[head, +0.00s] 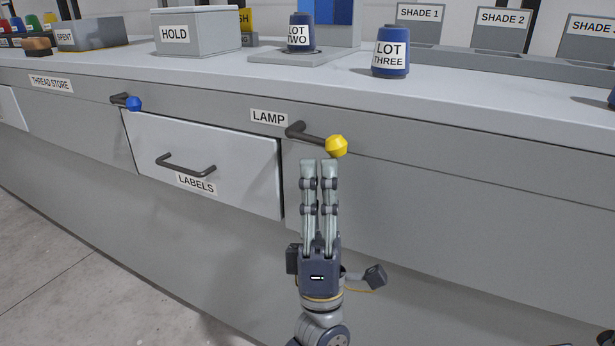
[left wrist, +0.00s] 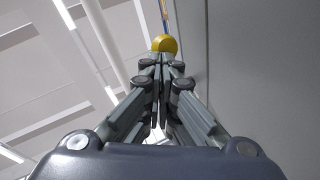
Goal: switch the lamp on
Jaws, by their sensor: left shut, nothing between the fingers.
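The lamp lever (head: 312,137) is a dark rod with a yellow knob (head: 336,146) on its end, on the bench front beside a LAMP label (head: 269,117). The rod points right and slightly down from its pivot. My left gripper (head: 319,163) is shut and empty, its fingers upright with the tips just below the lever, near the knob. I cannot tell whether the tips touch it. In the left wrist view the yellow knob (left wrist: 164,44) shows just beyond the fingertips (left wrist: 163,60).
A similar lever with a blue knob (head: 134,104) sits to the left, near the THREAD STORE label (head: 51,84). The LABELS drawer (head: 235,155) has a dark handle (head: 186,168). Spools LOT TWO (head: 299,32) and LOT THREE (head: 390,52) stand on top.

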